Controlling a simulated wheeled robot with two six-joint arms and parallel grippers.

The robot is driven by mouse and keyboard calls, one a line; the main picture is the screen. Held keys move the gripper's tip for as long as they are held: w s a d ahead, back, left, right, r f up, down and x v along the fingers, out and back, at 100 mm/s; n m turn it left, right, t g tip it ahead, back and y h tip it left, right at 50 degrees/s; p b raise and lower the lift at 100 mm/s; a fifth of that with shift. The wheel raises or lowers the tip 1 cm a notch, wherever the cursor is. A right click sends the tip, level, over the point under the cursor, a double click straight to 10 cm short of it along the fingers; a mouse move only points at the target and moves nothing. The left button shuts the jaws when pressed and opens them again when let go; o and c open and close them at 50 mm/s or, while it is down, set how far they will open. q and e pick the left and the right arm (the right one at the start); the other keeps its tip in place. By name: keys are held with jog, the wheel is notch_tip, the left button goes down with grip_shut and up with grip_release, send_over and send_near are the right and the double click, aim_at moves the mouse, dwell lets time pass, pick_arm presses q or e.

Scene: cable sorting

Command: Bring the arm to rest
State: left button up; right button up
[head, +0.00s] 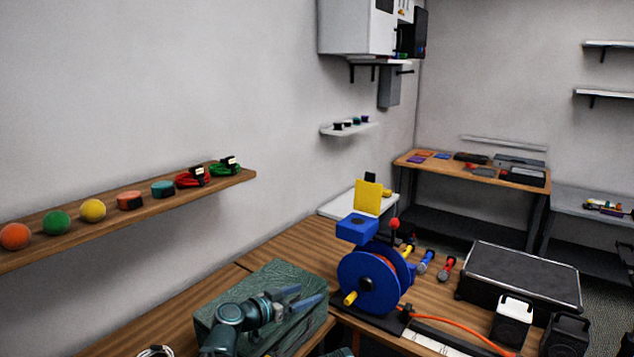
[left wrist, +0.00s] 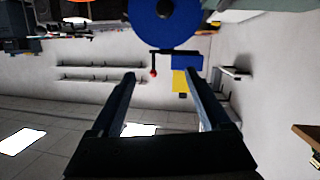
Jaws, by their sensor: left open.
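My left gripper (head: 311,294) is open and empty. Its arm comes in from the bottom of the head view, and the fingers point right, in front of or over a dark green box (head: 284,272); I cannot tell whether they touch it. In the left wrist view, the two fingers of my left gripper (left wrist: 161,75) stand wide apart with nothing held between them. That view is upside down, with the blue cable reel (left wrist: 165,22) beyond the fingertips. My right gripper is not in view.
The blue cable reel (head: 372,283) with orange cable stands on the wooden bench (head: 290,240). A black case (head: 520,275) lies to its right. A wall shelf (head: 120,222) at the left holds balls, spools and coiled cables. Bare bench shows behind the green box.

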pick_arm(q)
jog(key=s+a+f+n+g+y, duration=0.3)
jog(key=s+f+g+y, duration=0.25)
jog(key=s+f, duration=0.6)
jog(key=s+a+f+n+g+y, duration=0.5)
jog(key=s+a+y, duration=0.1)
jog(key=s+a, duration=0.4)
jog(key=s+d+m, duration=0.4)
jog(key=s+d, duration=0.1)
jog(key=d, duration=0.5)
jog(key=shift+d+g+y, duration=0.35)
jog(key=shift+s+f, duration=0.1)
